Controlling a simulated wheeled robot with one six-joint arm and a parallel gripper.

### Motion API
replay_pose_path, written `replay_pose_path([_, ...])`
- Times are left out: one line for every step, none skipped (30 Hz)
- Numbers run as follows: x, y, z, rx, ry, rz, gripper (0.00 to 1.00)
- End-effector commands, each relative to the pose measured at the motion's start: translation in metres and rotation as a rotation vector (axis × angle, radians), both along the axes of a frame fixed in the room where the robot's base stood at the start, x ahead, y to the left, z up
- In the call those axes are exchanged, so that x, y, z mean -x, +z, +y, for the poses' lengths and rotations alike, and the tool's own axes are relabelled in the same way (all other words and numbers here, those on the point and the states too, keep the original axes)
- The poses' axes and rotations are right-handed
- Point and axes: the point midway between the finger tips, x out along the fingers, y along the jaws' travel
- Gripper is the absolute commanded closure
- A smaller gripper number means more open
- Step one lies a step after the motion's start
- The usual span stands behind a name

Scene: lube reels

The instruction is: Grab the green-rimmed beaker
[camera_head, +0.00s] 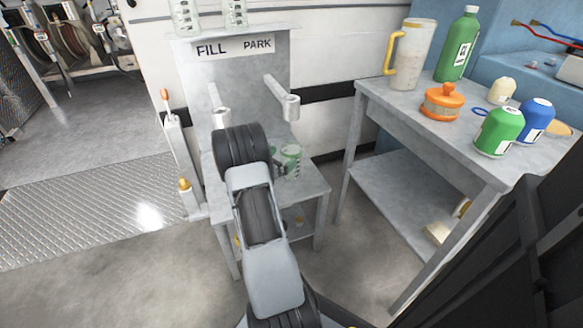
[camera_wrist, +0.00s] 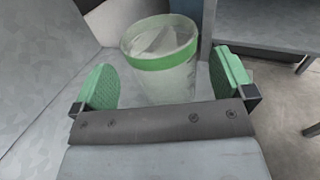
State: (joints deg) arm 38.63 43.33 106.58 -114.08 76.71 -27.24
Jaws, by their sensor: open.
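The green-rimmed beaker (camera_wrist: 163,72) is a clear cup with a green band around its rim. In the wrist view it stands upright between the two green finger pads of my gripper (camera_wrist: 165,85), with a visible gap on each side. In the head view the beaker (camera_head: 291,161) stands on the small grey stand (camera_head: 312,188), just beyond the end of my arm. My gripper is open; in the head view its fingers are mostly hidden by my arm.
A FILL/PARK sign (camera_head: 233,48) and two spouts (camera_head: 283,97) sit above the stand. A lever post (camera_head: 180,150) stands at left.

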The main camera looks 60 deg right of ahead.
Motion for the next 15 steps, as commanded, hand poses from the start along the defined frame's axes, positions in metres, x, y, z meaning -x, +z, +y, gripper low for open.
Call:
replay_pose_path([0.000, 0.000, -0.002, 0.000, 0.000, 0.000, 0.00])
replay_pose_path([0.000, 0.000, -0.003, 0.000, 0.000, 0.000, 0.00])
replay_pose_path([0.001, 0.000, -0.004, 0.000, 0.000, 0.000, 0.00])
replay_pose_path([0.001, 0.000, -0.004, 0.000, 0.000, 0.000, 0.00])
replay_pose_path([0.001, 0.000, -0.005, 0.000, 0.000, 0.000, 0.00])
replay_pose_path([0.002, 0.000, -0.007, 0.000, 0.000, 0.000, 0.00])
replay_pose_path([0.002, 0.000, -0.009, 0.000, 0.000, 0.000, 0.00])
replay_pose_path([0.003, -0.001, -0.012, 0.000, -0.001, 0.000, 0.00])
replay_pose_path([0.003, -0.001, -0.015, 0.000, -0.001, -0.001, 0.00])
replay_pose_path([0.004, -0.001, -0.019, 0.000, -0.001, -0.002, 0.00])
replay_pose_path([0.005, -0.001, -0.023, 0.001, -0.001, -0.002, 0.00])
replay_pose_path([0.006, -0.002, -0.028, 0.001, -0.003, -0.001, 0.00])
replay_pose_path([0.007, -0.002, -0.032, 0.000, -0.002, -0.001, 0.00])
replay_pose_path([0.007, -0.002, -0.036, 0.000, -0.001, -0.001, 0.00])
replay_pose_path([0.009, -0.002, -0.042, 0.001, -0.001, -0.002, 0.00])
